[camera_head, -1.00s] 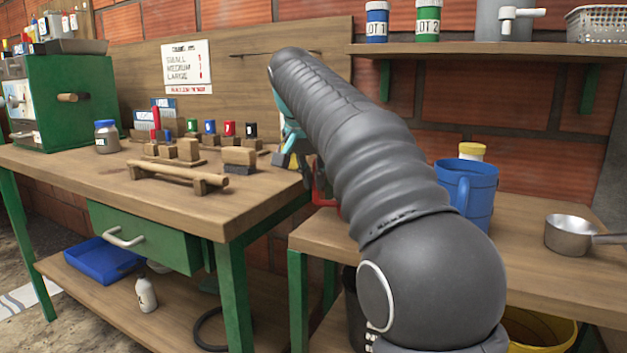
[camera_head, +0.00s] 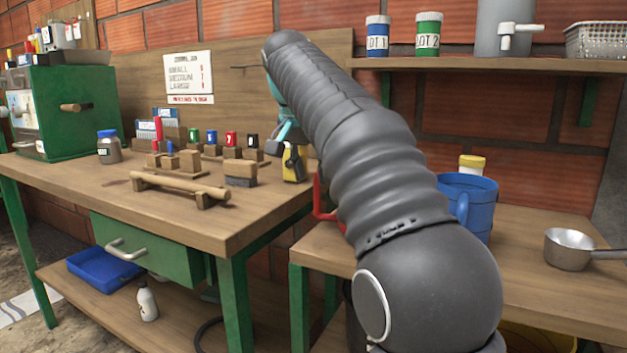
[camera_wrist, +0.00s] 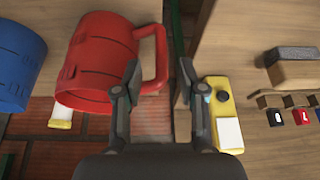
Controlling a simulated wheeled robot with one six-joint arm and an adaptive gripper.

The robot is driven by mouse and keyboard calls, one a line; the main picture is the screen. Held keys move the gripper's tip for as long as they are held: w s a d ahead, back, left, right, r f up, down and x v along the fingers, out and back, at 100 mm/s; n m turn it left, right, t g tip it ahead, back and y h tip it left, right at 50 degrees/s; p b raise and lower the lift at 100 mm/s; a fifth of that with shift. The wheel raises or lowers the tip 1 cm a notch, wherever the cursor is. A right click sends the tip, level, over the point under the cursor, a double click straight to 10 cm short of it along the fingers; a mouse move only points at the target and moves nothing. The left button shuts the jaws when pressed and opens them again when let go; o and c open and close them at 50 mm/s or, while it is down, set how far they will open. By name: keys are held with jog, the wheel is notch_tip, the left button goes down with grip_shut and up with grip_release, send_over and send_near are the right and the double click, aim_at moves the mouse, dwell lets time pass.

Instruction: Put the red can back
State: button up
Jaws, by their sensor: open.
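The red can (camera_wrist: 97,60), a mug-like vessel with a large handle, is at the upper left in the wrist view. Its handle reaches into the space between the fingertips of my gripper (camera_wrist: 158,78), which is open and holds nothing. I cannot tell whether either finger touches the handle. In the head view only part of the red can's handle (camera_head: 321,205) shows beside my arm; my arm hides the rest. My gripper is mostly hidden there too.
A blue can (camera_head: 466,205) stands right of my arm, close to the red can. Wooden blocks (camera_head: 240,172) stand on the left workbench (camera_head: 110,185). A metal pan (camera_head: 569,249) sits at right.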

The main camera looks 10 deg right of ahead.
jog(key=p+v, duration=0.2)
jog(key=v, duration=0.4)
jog(key=shift+r, duration=0.25)
jog(key=shift+s+a, duration=0.1)
jog(key=shift+s, duration=0.05)
jog(key=s+d+f+n+y, duration=0.1)
jog(key=s+d+f+n, duration=0.4)
jog(key=s+f, duration=0.7)
jog(key=s+d+f+n+t+y, duration=0.1)
jog(key=s+d+f, duration=0.1)
jog(key=s+f, duration=1.5)
jog(key=shift+d+f+n+t, duration=0.15)
jog(key=shift+f+n+t, duration=0.15)
jog(key=shift+f, duration=0.2)
jog(key=shift+s, duration=0.15)
